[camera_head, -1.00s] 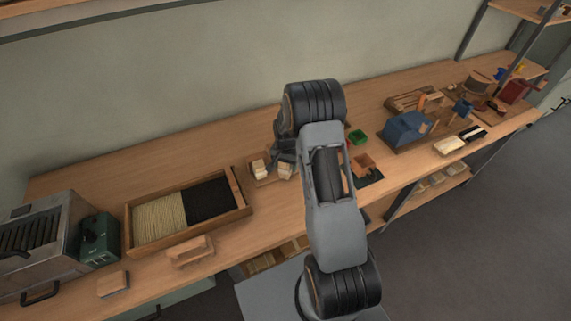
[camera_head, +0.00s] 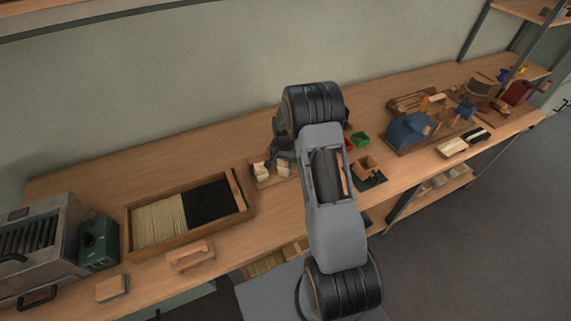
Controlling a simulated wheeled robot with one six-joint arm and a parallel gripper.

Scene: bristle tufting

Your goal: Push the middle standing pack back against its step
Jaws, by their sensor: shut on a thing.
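Pale blocky packs stand on a small wooden holder (camera_head: 262,184) near the middle of the bench. The left pack (camera_head: 261,170) shows clearly. Another pack (camera_head: 285,170) stands just right of it, its top shaded under my gripper. My dark gripper (camera_head: 279,158) points down over the holder and is shut on a pack, seemingly this right-hand visible one. My wrist and forearm hide the rest of the holder and any pack further right. The step behind the packs cannot be made out.
A wooden tray (camera_head: 247,208) of pale and black bristles lies to the left. A wooden block (camera_head: 190,254) sits in front of it. The bench behind the tray is clear.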

